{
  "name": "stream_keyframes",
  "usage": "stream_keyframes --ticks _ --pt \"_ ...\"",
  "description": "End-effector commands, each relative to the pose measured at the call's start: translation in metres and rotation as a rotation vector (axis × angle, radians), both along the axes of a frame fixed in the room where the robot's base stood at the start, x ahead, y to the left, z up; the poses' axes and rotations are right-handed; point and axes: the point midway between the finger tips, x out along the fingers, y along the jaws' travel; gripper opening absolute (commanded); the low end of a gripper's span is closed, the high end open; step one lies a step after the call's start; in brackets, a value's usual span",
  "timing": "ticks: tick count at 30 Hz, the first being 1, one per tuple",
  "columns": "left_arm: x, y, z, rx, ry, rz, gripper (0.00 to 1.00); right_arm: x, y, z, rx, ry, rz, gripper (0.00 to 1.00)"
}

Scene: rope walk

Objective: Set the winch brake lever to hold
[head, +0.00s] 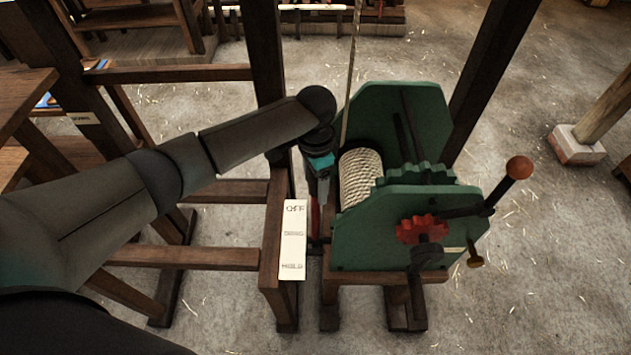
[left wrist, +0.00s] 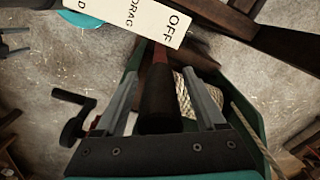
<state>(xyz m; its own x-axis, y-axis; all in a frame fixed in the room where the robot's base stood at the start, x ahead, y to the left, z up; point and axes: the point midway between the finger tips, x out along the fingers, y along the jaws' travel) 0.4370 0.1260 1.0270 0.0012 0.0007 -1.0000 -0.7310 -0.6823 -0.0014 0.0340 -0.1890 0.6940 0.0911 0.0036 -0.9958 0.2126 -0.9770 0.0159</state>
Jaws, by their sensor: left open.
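The green winch (head: 405,230) stands on a wooden frame, with pale rope (head: 360,178) wound on its drum. A white plate (head: 293,240) left of it reads OFF, DRAG and HOLD from far to near; it also shows in the left wrist view (left wrist: 133,17). The brake lever has a dark grip (left wrist: 160,102) and a reddish shaft, and stands beside the OFF end of the plate. In the head view my arm mostly hides it. My left gripper (head: 321,192) points down over the lever. Its open fingers (left wrist: 161,85) lie on either side of the grip. My right gripper is out of view.
A taut rope (head: 351,75) rises from the drum. Dark wooden posts and rails (head: 185,257) stand left. The floor at right is mostly clear.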

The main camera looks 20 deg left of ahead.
Motion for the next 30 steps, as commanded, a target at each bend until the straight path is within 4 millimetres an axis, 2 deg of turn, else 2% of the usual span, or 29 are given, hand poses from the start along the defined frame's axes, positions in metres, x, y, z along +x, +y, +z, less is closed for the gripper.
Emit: stream_keyframes --ticks 5,23,30 --pt "-0.0002 -0.0001 0.0 0.0 0.0 0.0 0.7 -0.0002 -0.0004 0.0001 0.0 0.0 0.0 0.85" --pt "-0.0001 0.0002 0.0005 0.0 0.0 0.001 0.02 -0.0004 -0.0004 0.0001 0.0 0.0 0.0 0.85" --pt "0.0 0.0003 0.0006 0.0 0.0 0.001 0.0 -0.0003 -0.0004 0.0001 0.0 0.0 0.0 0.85"
